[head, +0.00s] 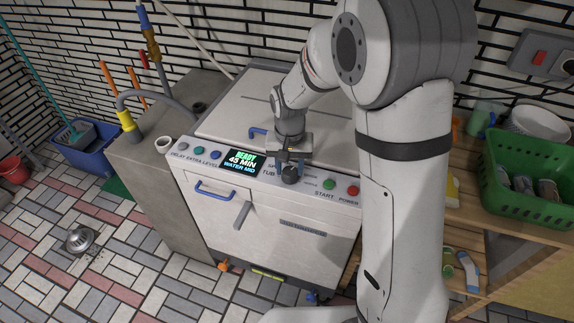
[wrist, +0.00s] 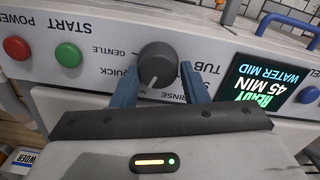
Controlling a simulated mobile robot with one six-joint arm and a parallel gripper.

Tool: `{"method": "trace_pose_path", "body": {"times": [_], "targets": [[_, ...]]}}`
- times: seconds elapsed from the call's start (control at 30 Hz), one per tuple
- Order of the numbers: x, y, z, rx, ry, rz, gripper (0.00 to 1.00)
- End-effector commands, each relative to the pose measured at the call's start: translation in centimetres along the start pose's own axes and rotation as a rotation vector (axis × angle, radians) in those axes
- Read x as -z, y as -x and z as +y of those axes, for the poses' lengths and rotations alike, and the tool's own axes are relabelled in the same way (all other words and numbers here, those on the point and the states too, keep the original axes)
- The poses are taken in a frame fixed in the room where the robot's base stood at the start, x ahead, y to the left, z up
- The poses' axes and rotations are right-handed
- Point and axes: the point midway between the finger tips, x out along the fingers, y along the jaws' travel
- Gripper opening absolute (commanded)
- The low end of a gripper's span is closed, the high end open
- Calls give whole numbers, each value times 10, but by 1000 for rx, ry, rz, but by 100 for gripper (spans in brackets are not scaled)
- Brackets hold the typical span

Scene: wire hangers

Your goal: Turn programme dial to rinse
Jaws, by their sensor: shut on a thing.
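The programme dial is a dark round knob (head: 290,174) on the washer's sloping control panel, between the TUB and START labels. In the wrist view, where the panel lettering is upside down, the dial (wrist: 158,62) has a light pointer line aimed toward the near side, between the QUICK and RINSE labels. RINSE is partly covered by a finger. My gripper (head: 290,158) is over the dial from above. In the wrist view my gripper (wrist: 160,88) has one blue finger on each side of the dial, shut on it.
The panel also carries a green START button (wrist: 68,55), a red POWER button (wrist: 16,48) and a display (head: 243,160) reading READY, 45 MIN, WATER MID. A blue handle (head: 215,190) is on the washer's front. A green basket (head: 530,190) stands at the right.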

Motion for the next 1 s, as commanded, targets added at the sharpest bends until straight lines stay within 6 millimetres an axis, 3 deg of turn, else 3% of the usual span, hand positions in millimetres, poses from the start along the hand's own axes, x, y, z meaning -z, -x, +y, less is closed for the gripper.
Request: {"method": "trace_pose_path", "body": {"times": [0.27, 1.0], "targets": [[1, 0, 3, 9, 66, 6, 14], [2, 1, 6, 4, 588, 8, 14]]}}
